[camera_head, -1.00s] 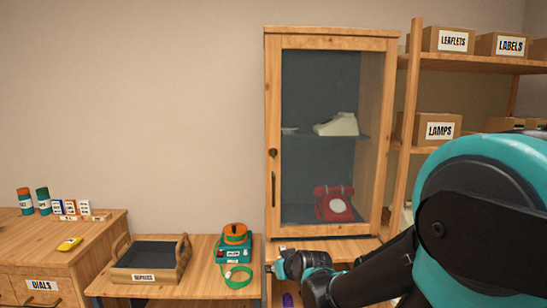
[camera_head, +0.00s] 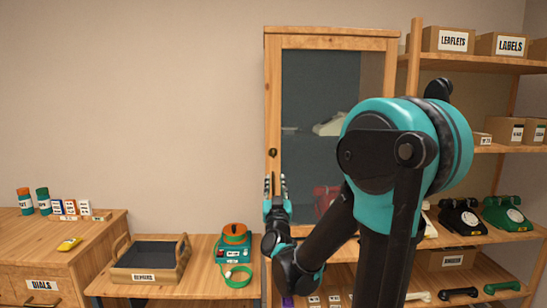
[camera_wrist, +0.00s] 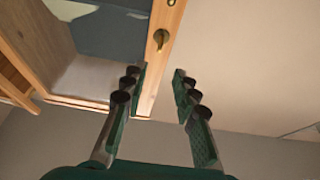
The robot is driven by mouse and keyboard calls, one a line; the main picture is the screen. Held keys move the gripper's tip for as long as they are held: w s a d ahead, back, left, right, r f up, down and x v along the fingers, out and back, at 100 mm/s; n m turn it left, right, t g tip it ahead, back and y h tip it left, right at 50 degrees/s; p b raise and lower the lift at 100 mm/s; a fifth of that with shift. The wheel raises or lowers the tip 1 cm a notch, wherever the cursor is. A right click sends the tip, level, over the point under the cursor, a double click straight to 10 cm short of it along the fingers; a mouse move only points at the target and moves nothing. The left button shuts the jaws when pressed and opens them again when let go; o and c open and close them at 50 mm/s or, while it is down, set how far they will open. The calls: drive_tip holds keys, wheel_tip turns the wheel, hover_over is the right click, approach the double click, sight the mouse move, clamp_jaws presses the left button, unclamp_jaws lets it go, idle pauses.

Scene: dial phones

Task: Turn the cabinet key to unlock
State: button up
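The cabinet (camera_head: 330,42) is wooden with a glass door and looks shut. Its key (camera_head: 272,153) sits in the lock on the door's left frame. In the wrist view the brass-coloured key (camera_wrist: 161,38) lies just beyond my fingertips, roughly in line with the gap between them. My gripper (camera_head: 276,183) points upward just below the key, in front of the door frame. It also shows in the wrist view (camera_wrist: 157,76), open and empty, with the fingers apart. I see no contact with the key. The door handle is mostly hidden behind my gripper in the head view.
A red phone (camera_head: 322,198) and a pale phone (camera_head: 328,126) stand inside the cabinet, partly hidden by my arm. A tray (camera_head: 144,275) and a green device with an orange top (camera_head: 234,245) are on the bench. Shelves with dark phones (camera_head: 460,216) stand at right.

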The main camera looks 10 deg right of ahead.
sight(273, 156)
drive_tip(key=x, duration=1.5)
drive_tip(key=shift+c, duration=0.6)
clamp_jaws()
